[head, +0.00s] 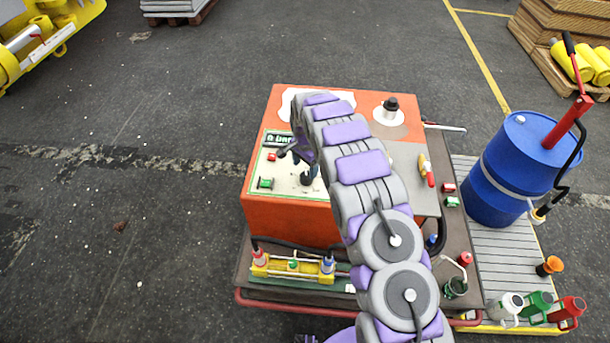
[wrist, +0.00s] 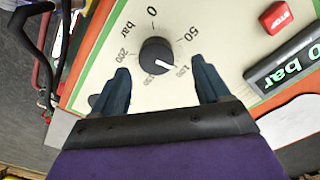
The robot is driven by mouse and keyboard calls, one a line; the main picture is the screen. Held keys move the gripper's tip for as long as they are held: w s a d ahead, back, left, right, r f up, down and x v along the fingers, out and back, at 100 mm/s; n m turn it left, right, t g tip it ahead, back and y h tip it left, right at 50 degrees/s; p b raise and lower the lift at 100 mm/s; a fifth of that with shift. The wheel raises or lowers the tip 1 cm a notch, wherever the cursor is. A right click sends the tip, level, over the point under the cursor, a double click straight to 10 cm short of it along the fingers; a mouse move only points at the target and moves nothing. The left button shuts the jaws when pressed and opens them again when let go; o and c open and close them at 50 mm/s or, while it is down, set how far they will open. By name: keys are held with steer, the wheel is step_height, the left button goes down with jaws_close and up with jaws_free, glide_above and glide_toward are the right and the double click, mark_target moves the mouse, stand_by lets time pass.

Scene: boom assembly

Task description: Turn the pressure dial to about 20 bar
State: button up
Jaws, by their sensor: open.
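The pressure dial (wrist: 157,55) is a round black knob on a cream panel with a scale around it marked 0, 50, 100, 150 and 200. I cannot tell whether the fingertips are level with the knob. A display (wrist: 288,68) beside the dial shows "0 bar" in green, cut off by the picture edge. In the head view my gripper (head: 297,160) is over the cream panel; my arm partly hides the panel.
A red stop button (wrist: 278,17) is near the display. The orange console (head: 290,222) stands on a cart, with a yellow cylinder fixture (head: 290,267) at its front.

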mark_target(307, 175)
steer(key=f, duration=0.2)
steer(key=d+f, duration=0.1)
steer(key=f, duration=0.1)
steer(key=shift+f+b, duration=0.15)
steer(key=shift+b, duration=0.15)
steer(key=shift+a, duration=0.1)
steer(key=shift+a, duration=0.1)
steer(key=shift+a, duration=0.15)
steer(key=c, duration=1)
